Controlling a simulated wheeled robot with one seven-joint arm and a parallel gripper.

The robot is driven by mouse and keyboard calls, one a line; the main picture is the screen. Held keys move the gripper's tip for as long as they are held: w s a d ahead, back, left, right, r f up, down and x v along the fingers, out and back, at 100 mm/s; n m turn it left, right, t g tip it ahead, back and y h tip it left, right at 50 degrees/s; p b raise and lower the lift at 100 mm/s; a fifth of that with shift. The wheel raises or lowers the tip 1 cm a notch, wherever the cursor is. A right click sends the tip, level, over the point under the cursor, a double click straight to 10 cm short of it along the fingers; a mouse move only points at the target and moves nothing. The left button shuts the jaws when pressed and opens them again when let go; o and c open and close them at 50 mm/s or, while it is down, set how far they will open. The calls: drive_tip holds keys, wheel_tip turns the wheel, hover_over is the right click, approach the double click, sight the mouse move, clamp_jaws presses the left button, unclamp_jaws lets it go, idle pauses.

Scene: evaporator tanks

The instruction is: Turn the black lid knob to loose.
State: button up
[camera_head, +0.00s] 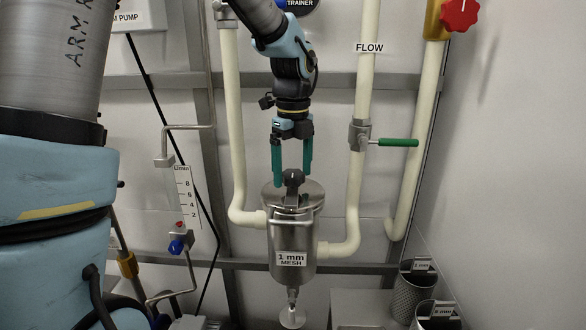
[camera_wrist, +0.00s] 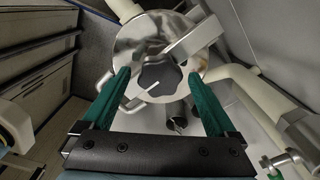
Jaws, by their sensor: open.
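The black lid knob (camera_head: 293,178) sits on top of the steel strainer canister (camera_head: 283,234), which carries a "1 mm MESH" label. In the wrist view the lobed black knob (camera_wrist: 159,75) lies over a metal bar (camera_wrist: 196,40) across the shiny round lid (camera_wrist: 128,40). My gripper (camera_head: 293,180) points down above the lid with green fingers. In the wrist view my gripper (camera_wrist: 159,80) is open, with one finger on each side of the knob and a visible gap to both. A thin light pointer (camera_wrist: 140,93) shows by the knob.
Cream pipes (camera_head: 237,150) run on both sides of the canister. A green-handled valve (camera_head: 398,142) is on the right pipe, and a red knob (camera_head: 459,14) is at the upper right. Mesh baskets (camera_head: 415,290) stand at the lower right. A blue valve knob (camera_head: 177,246) is at left.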

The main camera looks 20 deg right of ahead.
drive_tip(key=shift+c, duration=0.4)
drive_tip(key=c, duration=1.3)
